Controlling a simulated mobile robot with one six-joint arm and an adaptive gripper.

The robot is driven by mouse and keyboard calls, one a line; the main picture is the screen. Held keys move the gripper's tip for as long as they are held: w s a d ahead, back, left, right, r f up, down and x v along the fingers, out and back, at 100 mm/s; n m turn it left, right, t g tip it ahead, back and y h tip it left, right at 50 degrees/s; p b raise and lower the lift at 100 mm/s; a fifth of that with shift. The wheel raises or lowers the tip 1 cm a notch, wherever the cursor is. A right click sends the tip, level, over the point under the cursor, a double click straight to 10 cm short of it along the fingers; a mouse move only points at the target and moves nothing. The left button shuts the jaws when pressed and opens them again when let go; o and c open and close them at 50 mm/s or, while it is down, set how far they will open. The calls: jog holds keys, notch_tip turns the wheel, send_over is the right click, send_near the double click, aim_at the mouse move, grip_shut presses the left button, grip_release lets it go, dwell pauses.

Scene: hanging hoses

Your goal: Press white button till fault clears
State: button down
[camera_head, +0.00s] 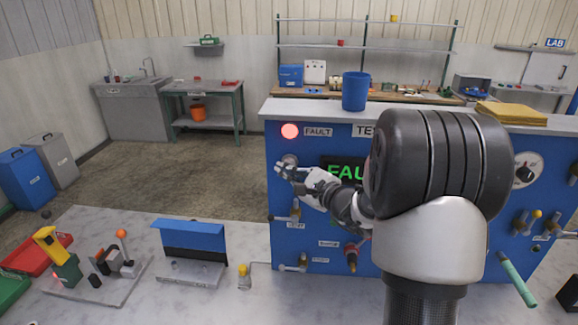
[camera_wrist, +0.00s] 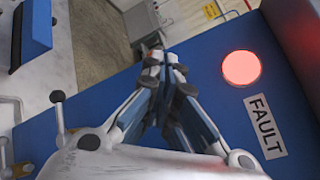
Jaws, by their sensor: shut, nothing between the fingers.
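The blue panel (camera_head: 283,205) carries a lit red lamp (camera_head: 290,131) beside a FAULT label (camera_head: 318,132). A pale round button (camera_head: 290,160) shows partly below the lamp, just above my fingertips. My gripper (camera_head: 281,169) is shut and empty, with its tips at the panel's left part by the button. I cannot tell whether they touch it. In the wrist view, my closed fingertips (camera_wrist: 165,58) are left of the glowing lamp (camera_wrist: 241,68), and the button is hidden. A dark display (camera_head: 342,170) reads green letters starting FAU, partly covered by my arm.
Valves and fittings (camera_head: 295,211) stick out of the panel below my gripper. A blue-topped stand (camera_head: 190,237) is on the counter at left. The space left of the panel is open.

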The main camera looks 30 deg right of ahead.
jog(key=shift+w+d, duration=0.1)
jog(key=shift+w, duration=0.05)
jog(key=shift+w+d+b, duration=0.15)
jog(key=shift+w+b, duration=0.05)
jog(key=shift+b, duration=0.15)
jog(key=shift+w+d, duration=0.3)
jog(key=shift+w, duration=0.1)
dwell(1.4)
jog(key=shift+b, duration=0.3)
jog(key=shift+s+a+b, duration=0.5)
jog(key=shift+s+a, duration=0.05)
jog(key=shift+s, duration=0.2)
jog(key=s+a, duration=0.1)
jog(key=s+a+b, duration=0.1)
jog(key=s+b, duration=0.1)
jog(key=s, duration=0.1)
jog(key=shift+s+a, duration=0.1)
jog(key=shift+a, duration=0.3)
